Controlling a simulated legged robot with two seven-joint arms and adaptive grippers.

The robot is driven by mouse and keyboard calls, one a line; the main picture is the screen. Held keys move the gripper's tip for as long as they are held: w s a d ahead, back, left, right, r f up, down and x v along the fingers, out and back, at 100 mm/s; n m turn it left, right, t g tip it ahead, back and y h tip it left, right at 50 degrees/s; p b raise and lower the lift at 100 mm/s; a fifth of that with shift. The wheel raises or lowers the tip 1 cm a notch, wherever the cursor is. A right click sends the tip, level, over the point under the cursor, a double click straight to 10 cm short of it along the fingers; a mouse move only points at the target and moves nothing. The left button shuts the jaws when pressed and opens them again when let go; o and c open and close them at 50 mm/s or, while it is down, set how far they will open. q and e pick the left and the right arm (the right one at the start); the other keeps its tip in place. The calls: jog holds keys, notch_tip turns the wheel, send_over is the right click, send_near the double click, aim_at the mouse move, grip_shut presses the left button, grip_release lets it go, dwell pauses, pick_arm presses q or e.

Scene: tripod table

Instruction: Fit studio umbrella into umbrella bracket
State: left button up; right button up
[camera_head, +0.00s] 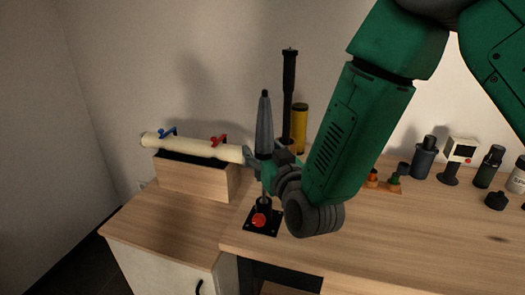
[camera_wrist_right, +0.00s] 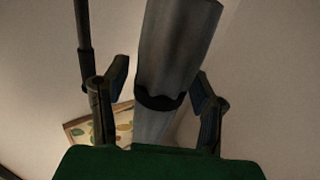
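The folded grey studio umbrella (camera_head: 264,122) stands about upright in the head view, dark tip up. Below it is the umbrella bracket (camera_head: 262,222), a black base plate with a red knob (camera_head: 259,220) on the table. The umbrella's lower end is in line with the bracket; whether it is seated is hard to tell behind my gripper. My right gripper (camera_head: 262,162) is at the umbrella's lower part. In the wrist view the umbrella (camera_wrist_right: 178,45) passes between the spread fingers of my right gripper (camera_wrist_right: 160,88), with gaps on both sides. My left gripper is out of view.
Behind the umbrella stand a tall black pole (camera_head: 288,95) and a yellow cylinder (camera_head: 300,128). A cream roll (camera_head: 190,147) with blue and red clamps lies on a wooden box (camera_head: 190,178) at left. Several bottles (camera_head: 424,157) line the right back. The front right tabletop (camera_head: 410,235) is clear.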

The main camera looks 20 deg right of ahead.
aim_at(268, 157)
jog(key=s, duration=0.7)
jog(key=shift+s+d, duration=0.2)
jog(key=shift+d, duration=0.15)
jog(key=shift+f, duration=0.1)
